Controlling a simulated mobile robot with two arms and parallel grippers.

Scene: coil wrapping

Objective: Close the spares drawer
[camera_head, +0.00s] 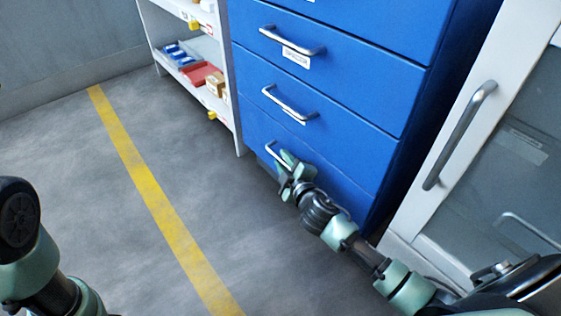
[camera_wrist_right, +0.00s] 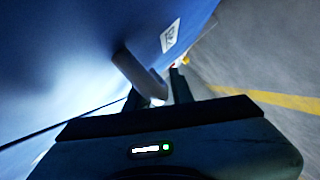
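A blue drawer cabinet (camera_head: 345,75) stands at the upper middle of the head view, with several drawers and grey bar handles. My right gripper (camera_head: 287,163) is at the handle (camera_head: 274,152) of the lowest drawer (camera_head: 335,185). In the right wrist view, that handle (camera_wrist_right: 138,72) and a white label (camera_wrist_right: 170,36) show on the blue front, and a dark finger (camera_wrist_right: 180,86) lies beside the handle. I cannot tell whether the fingers grip the handle. The drawer fronts look nearly flush; a small opening is hard to judge. The labels are unreadable. My left gripper is out of view.
A white shelf unit (camera_head: 238,130) with blue and red bins (camera_head: 200,76) stands left of the cabinet. A grey cabinet with a long handle (camera_head: 460,135) stands close on the right. The grey floor with a yellow line (camera_head: 150,190) is clear.

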